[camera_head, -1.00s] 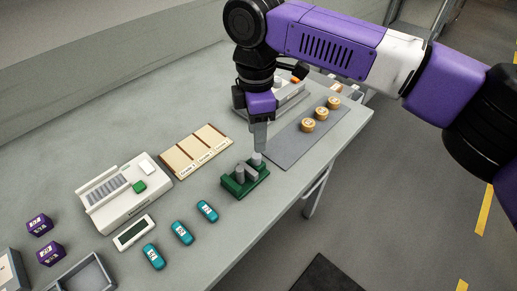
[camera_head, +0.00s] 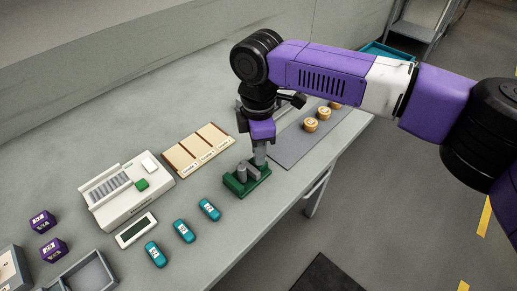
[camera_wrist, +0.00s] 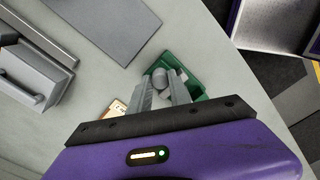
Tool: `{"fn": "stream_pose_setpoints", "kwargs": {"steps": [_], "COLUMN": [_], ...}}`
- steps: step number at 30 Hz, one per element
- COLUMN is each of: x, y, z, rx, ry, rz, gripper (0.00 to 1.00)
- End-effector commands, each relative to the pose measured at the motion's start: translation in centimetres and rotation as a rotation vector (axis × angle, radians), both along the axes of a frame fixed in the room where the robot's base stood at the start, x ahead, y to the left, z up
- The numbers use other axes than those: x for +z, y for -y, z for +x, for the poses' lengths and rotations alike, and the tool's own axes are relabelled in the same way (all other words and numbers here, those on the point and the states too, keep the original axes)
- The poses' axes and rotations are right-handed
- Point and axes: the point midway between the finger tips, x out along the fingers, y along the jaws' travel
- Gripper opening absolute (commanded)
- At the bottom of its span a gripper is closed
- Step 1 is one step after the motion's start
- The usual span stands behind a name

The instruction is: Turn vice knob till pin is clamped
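The vice is a small green block with grey parts (camera_head: 235,187) near the table's front edge. A grey upright cylinder (camera_head: 241,172), which looks like the pin, stands at its left part. My gripper (camera_head: 260,160) points straight down over the vice's right end and hides the knob there. In the wrist view the vice (camera_wrist: 195,62) lies beyond my gripper (camera_wrist: 163,90), whose two grey fingers are apart. A grey round-topped piece (camera_wrist: 160,77) shows between the fingertips. I cannot tell whether the fingers touch it, nor whether the vice's jaws touch the pin.
Several teal pieces (camera_head: 184,231) lie left of the vice. A wooden tray (camera_head: 198,150) and a white device (camera_head: 125,205) stand behind them. A grey mat with round tan pieces (camera_head: 290,150) lies to the right. Bare table surrounds the vice.

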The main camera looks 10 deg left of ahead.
Motion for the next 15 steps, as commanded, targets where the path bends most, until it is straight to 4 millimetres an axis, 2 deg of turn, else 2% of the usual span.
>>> {"fn": "stream_pose_setpoints", "kwargs": {"steps": [9, 15], "x": [0.1, 0.29], "y": [-0.02, -0.02], "z": [-0.05, -0.1], "rx": [-0.009, -0.074], "ry": [-0.001, -0.005], "rz": [0.001, 0.002], "gripper": [0.0, 0.0]}}
